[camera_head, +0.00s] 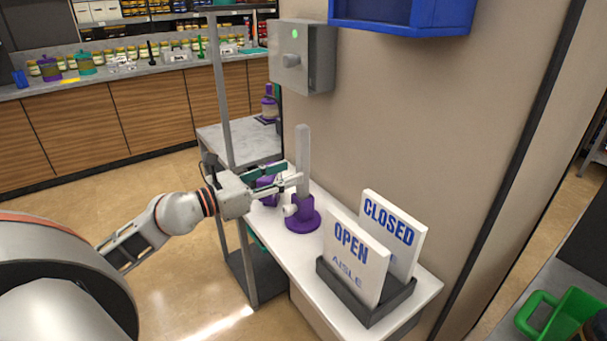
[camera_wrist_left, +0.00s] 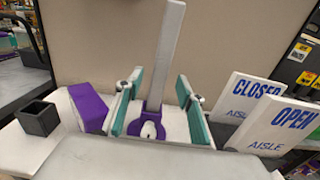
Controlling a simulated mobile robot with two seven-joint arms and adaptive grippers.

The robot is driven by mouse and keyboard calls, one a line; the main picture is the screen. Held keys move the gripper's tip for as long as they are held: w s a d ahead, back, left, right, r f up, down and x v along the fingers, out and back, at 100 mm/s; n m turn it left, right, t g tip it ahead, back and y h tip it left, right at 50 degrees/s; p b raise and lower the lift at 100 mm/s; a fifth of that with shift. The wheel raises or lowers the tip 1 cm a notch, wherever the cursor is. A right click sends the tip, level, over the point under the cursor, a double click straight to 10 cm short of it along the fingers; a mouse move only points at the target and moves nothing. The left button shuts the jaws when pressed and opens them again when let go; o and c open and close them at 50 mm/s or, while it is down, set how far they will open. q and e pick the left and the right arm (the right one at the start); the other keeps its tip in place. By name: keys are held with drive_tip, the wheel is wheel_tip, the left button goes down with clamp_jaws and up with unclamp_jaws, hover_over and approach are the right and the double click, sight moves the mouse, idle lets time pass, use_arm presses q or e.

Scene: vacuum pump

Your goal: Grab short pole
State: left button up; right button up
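A grey upright pole (camera_head: 303,150) stands in a purple round-based holder (camera_head: 304,223) on the white table against the wall. It also shows in the left wrist view as a grey bar (camera_wrist_left: 166,50), with the purple holder (camera_wrist_left: 139,132) at its foot. My left gripper (camera_head: 288,184) reaches in from the left at the pole's lower part. In the left wrist view my left gripper (camera_wrist_left: 158,97) is open, with a teal-padded finger on each side of the pole and visible gaps between. My right gripper is not in view.
Open and closed signs (camera_head: 357,262) stand in a dark holder on the table (camera_head: 425,292), right of the pole. A grey box (camera_head: 303,57) with a green light hangs on the wall above. A black square cup (camera_wrist_left: 38,118) stands at the left.

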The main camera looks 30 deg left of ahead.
sight(298, 167)
use_arm(q)
drive_tip(key=shift+w+d+r, duration=0.2)
drive_tip(key=shift+w+d, duration=0.05)
drive_tip(key=shift+w, duration=0.25)
drive_tip(key=p+x, duration=0.1)
drive_tip(key=x, duration=0.2)
drive_tip(key=shift+r, duration=0.15)
drive_tip(key=shift+w+d+p, duration=0.25)
drive_tip(key=shift+w+p, duration=0.05)
drive_tip(key=shift+w, duration=0.25)
clamp_jaws()
